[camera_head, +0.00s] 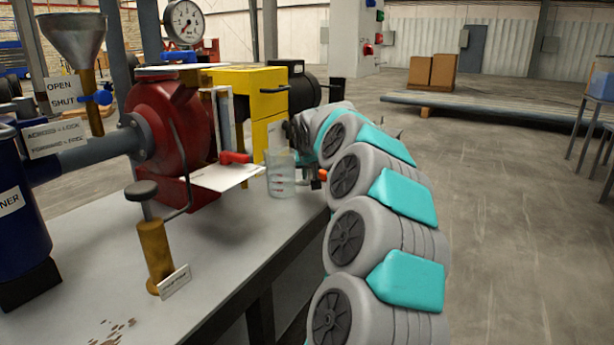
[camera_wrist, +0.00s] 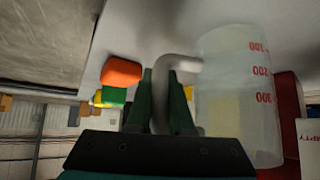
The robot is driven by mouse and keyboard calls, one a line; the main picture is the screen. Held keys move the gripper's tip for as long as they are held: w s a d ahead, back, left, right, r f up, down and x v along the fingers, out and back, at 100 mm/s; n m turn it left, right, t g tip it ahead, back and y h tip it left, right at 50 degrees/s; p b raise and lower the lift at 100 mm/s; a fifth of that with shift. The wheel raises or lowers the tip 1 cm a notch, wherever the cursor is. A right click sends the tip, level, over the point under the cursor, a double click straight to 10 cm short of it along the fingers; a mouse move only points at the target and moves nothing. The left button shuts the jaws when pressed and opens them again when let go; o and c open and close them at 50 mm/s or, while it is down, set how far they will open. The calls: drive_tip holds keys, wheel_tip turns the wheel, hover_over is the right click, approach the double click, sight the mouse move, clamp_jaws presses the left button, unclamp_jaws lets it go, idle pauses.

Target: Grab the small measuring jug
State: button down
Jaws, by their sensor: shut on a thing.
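The small measuring jug (camera_head: 281,180) is clear, with red marks, and looks upright at the right edge of the bench. In the wrist view the jug (camera_wrist: 238,105) fills the right side and its red numbers show. My gripper (camera_wrist: 162,78) is shut on the jug's pale handle (camera_wrist: 163,92), with a dark finger on either side of it. In the head view my gripper (camera_head: 303,158) is just right of the jug, partly hidden by my arm. Whether the jug's base touches the bench is hard to tell.
The grey bench (camera_head: 225,255) carries a red pump (camera_head: 170,120), a yellow block (camera_head: 266,125) and a brass post with a dark knob (camera_head: 155,250). A red lever (camera_head: 235,157) and a white sign (camera_head: 222,177) are close left of the jug. Open floor (camera_head: 500,220) lies right.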

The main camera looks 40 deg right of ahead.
drive_tip(key=shift+r, duration=1.45)
drive_tip(key=shift+s+r, duration=0.1)
drive_tip(key=shift+r, duration=0.1)
drive_tip(key=s+a+r, duration=0.1)
drive_tip(key=s+a, duration=0.7)
drive_tip(key=s, duration=0.5)
drive_tip(key=shift+s+a+r, duration=0.15)
drive_tip(key=shift+a, duration=0.05)
